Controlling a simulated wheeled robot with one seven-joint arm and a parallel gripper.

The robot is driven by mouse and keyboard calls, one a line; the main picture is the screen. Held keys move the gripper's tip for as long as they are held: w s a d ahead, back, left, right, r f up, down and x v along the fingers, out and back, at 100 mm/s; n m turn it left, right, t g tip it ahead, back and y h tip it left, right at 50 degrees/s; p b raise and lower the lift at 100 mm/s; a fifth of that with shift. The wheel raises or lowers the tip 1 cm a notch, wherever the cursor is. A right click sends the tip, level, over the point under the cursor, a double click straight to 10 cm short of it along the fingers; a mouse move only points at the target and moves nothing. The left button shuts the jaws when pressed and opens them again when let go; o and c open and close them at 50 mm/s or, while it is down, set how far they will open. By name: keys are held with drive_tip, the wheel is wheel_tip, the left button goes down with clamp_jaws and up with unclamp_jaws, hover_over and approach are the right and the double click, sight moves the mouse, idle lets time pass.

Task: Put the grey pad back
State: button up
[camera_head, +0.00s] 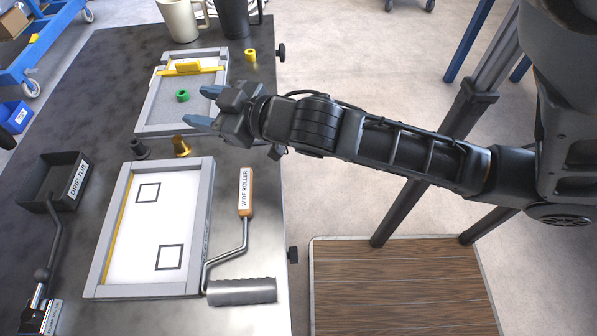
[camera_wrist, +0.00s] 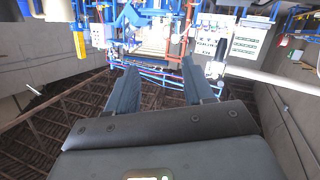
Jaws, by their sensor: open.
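A small dark grey piece (camera_head: 139,148), which looks like the grey pad, stands on the dark table between the two framed trays in the head view. A brass-coloured piece (camera_head: 182,146) of similar form stands just right of it. A green ring-like piece (camera_head: 183,95) sits on the upper framed tray (camera_head: 222,75). My gripper (camera_head: 204,106) is over the right side of that tray, its fingers spread and pointing left, above and right of the grey piece. In the wrist view my gripper (camera_wrist: 160,88) has nothing between its fingers. The wrist view does not show the tabletop.
A yellow bar (camera_head: 188,68) lies across the upper tray. A yellow piece (camera_head: 250,55) stands right of it. The lower frame (camera_head: 207,190) holds a white sheet with two squares. A wide roller (camera_head: 242,291) lies right of it, a drip tub (camera_head: 32,196) left. Mugs stand at the back.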

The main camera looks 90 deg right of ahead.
drive_tip(key=s+a+n+y, duration=0.1)
drive_tip(key=s+a+y, duration=0.2)
drive_tip(key=s+a, duration=0.5)
drive_tip(key=s+a+f+n+y, duration=0.1)
drive_tip(key=s+a+y, duration=0.2)
drive_tip(key=s+a, duration=0.4)
drive_tip(key=a, duration=0.5)
drive_tip(key=shift+s+t+y, duration=0.3)
drive_tip(key=shift+s, duration=0.1)
drive_tip(key=shift+f, duration=0.1)
